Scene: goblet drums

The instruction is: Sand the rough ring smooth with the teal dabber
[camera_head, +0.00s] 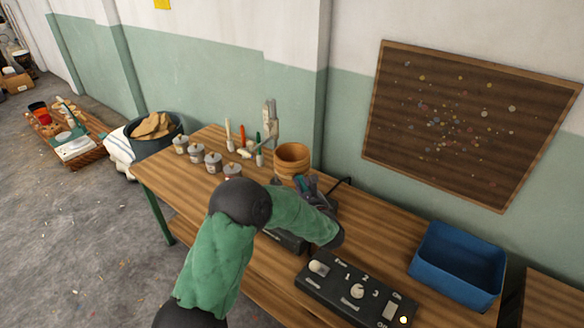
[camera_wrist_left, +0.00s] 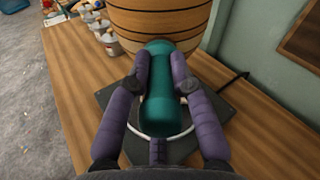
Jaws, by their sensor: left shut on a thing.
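The teal dabber (camera_wrist_left: 160,95) is held between the two purple fingers of my left gripper (camera_wrist_left: 159,82), which is shut on it. In the head view my left gripper (camera_head: 308,186) is small and partly hidden by my green-sleeved arm. The wooden drum (camera_wrist_left: 150,20), tan with thin dark bands, stands just beyond the dabber's far end; it also shows in the head view (camera_head: 291,160). I cannot tell whether the dabber touches it, nor which band is the rough ring. A dark base (camera_wrist_left: 110,98) with a pale ring lies below the dabber. My right gripper is not in view.
A black control box (camera_head: 355,290) with a dial lies at the bench's front. A blue bin (camera_head: 457,265) stands to its right. Several small lidded pots (camera_head: 213,162) and upright tools (camera_head: 242,135) stand left of the drum. A speckled board (camera_head: 465,125) hangs on the wall.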

